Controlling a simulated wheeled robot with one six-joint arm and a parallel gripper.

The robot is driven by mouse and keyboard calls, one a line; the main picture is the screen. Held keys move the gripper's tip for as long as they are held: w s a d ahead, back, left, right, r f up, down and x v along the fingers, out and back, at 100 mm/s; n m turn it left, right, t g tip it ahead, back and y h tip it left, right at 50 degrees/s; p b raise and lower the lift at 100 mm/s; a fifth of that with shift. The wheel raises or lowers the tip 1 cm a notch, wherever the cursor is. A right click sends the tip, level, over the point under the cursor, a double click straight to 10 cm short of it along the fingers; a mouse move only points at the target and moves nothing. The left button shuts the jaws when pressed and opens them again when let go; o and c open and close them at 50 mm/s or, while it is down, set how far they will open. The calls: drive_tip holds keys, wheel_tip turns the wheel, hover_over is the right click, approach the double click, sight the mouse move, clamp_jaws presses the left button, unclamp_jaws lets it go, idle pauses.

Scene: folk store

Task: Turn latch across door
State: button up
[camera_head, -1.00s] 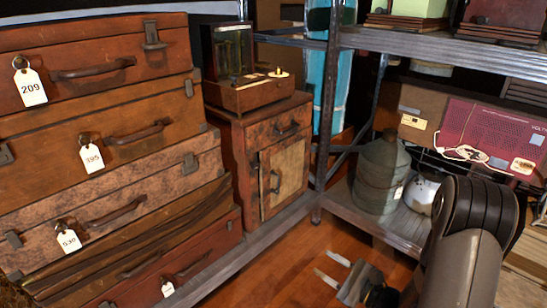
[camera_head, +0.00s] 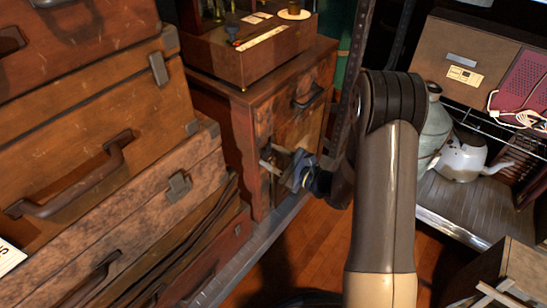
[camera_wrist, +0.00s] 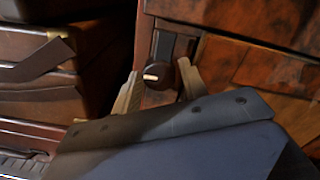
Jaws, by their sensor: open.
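The small wooden cabinet (camera_head: 238,125) stands against the tall suitcase stack, with its door (camera_head: 300,130) on the front. In the wrist view the latch (camera_wrist: 157,76) is a dark round knob with a short pale mark, on a dark plate at the frame edge beside the door (camera_wrist: 280,72). My gripper (camera_wrist: 160,88) is open, with one finger to each side of the knob; I cannot tell whether either touches it. In the head view my gripper (camera_head: 268,160) is at the cabinet front and the latch cannot be made out there.
Stacked suitcases (camera_head: 95,140) rise close on the left. A wooden box with instruments (camera_head: 255,50) sits on the cabinet. A metal shelf post (camera_head: 350,80) stands right of the cabinet. A white kettle (camera_head: 462,158) is on the right shelf. Wooden floor (camera_head: 315,245) shows below.

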drive_tip(key=shift+a, duration=0.1)
drive_tip(key=shift+c, duration=0.2)
drive_tip(key=c, duration=0.7)
drive_tip(key=shift+o, duration=0.2)
drive_tip(key=shift+m, duration=0.4)
drive_tip(key=m+p, duration=0.1)
drive_tip(key=m, duration=0.3)
drive_tip(key=m+p, duration=0.1)
drive_tip(key=m, duration=0.3)
drive_tip(key=shift+m, duration=0.3)
drive_tip(key=m+p, duration=0.2)
drive_tip(key=m, duration=0.3)
drive_tip(key=shift+s+a+p, duration=0.1)
drive_tip(key=shift+p, duration=0.3)
drive_tip(key=shift+m+t+p, duration=0.4)
drive_tip(key=shift+m+p, duration=0.25)
drive_tip(key=shift+m, duration=1.25)
